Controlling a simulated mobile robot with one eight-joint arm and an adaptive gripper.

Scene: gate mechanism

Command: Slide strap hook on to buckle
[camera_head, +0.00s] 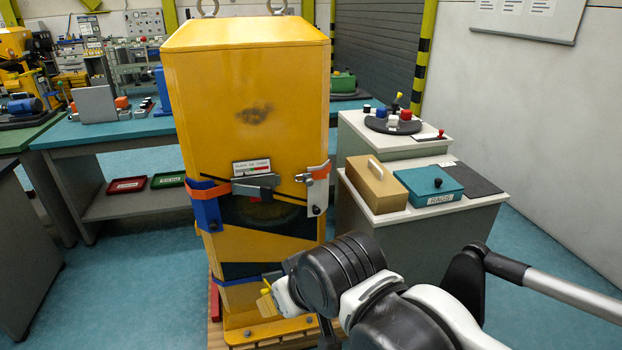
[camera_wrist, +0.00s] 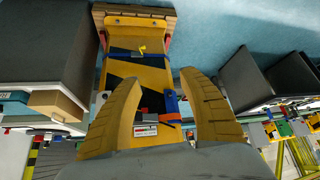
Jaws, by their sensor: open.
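In the head view a tall yellow cabinet (camera_head: 245,100) carries strap hardware across its lower front. An orange strap (camera_head: 208,190) runs from a blue corner bracket (camera_head: 206,214) to a dark grey metal clasp piece (camera_head: 256,187) at the middle. At the right edge is a pale metal bracket (camera_head: 317,196) with an orange piece (camera_head: 320,171) on top. I cannot tell surely which part is hook or buckle; the two sides look apart. In the wrist view, upside down, my gripper (camera_wrist: 162,90) is open and empty, its yellow fingers spread before the cabinet front. The orange strap (camera_wrist: 171,104) shows between them.
A lower blue strap (camera_head: 245,281) crosses the cabinet base. A grey stand (camera_head: 440,240) at right bears a tan box (camera_head: 376,185) and a teal rags box (camera_head: 430,183). A workbench (camera_head: 100,132) stands behind at left. Floor is free left of the cabinet.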

